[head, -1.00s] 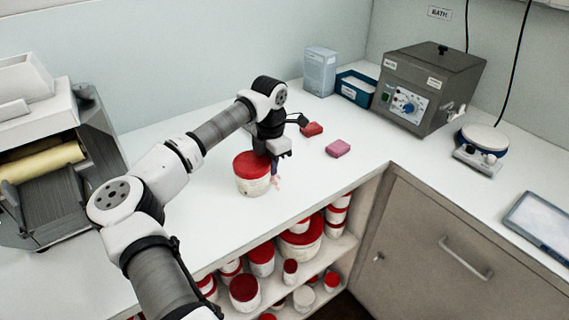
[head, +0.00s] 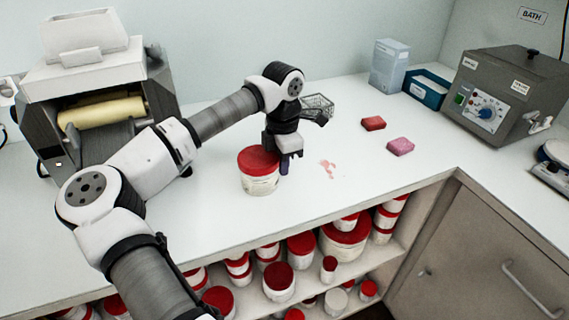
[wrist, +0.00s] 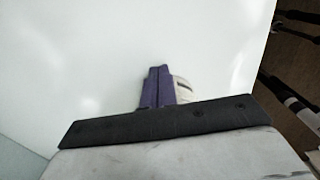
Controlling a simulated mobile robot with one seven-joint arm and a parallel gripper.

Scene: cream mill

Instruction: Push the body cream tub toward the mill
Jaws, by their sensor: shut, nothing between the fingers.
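The body cream tub (head: 258,177), white with a red lid, stands upright on the white counter in the head view. The mill (head: 105,110), a grey machine with a pale yellow roller, stands on the counter to its left. My gripper (head: 285,166) is shut and empty, pointing down close against the tub's right side; I cannot tell whether they touch. Its purple fingers show together in the wrist view (wrist: 158,87). A small pale piece (wrist: 183,90) shows beside them there, and I cannot tell what it is.
A pink smear (head: 327,168) lies right of my gripper. Several red-lidded tubs fill the shelf (head: 367,262) below. Counter between tub and mill looks clear.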

